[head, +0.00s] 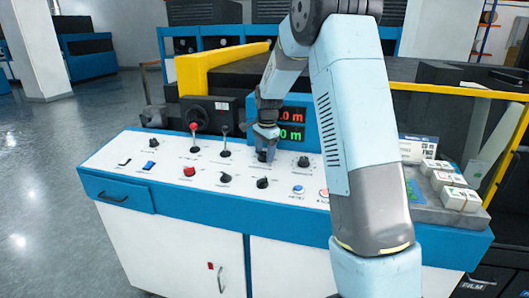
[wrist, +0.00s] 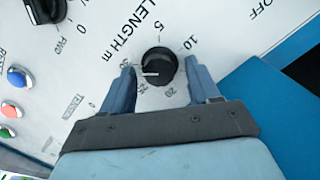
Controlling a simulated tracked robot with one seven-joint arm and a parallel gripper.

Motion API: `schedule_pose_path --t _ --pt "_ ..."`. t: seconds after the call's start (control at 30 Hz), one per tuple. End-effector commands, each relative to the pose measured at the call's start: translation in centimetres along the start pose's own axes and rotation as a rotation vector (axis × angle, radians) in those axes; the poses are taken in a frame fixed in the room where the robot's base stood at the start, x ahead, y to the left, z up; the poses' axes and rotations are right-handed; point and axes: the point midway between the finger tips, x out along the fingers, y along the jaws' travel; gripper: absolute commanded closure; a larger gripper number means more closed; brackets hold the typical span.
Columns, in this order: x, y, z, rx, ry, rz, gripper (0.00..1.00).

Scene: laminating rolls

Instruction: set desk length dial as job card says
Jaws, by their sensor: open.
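The length dial (wrist: 160,62) is a round black knob in the wrist view, with a short white mark on its lower left side. The mark points left, toward my left finger; 5 and 10 are printed above and right of the knob, and smaller figures below it. My gripper (wrist: 161,85) is open, one finger on each side of the dial, with a gap showing around the knob. In the head view my gripper (head: 265,143) is over the white panel and largely hides the dial. The job card cannot be made out for certain; a printed white card (head: 418,148) stands at right.
Other knobs, levers and buttons crowd the panel (head: 130,150), including a black knob (head: 303,161) close right of my gripper. Red and green displays (head: 291,134) sit behind, partly hidden. White boxes (head: 460,197) lie at right. A yellow rail (head: 215,65) runs behind.

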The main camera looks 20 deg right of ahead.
Motion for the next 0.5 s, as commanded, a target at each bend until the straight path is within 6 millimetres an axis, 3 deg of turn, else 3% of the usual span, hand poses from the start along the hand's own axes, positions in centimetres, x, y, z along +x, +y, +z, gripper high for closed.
schedule_pose_path --t 0.27,0.5 --pt "0.11 0.0 0.0 0.0 0.0 0.0 0.39" --pt "0.1 0.0 0.0 0.0 0.0 0.0 0.62"
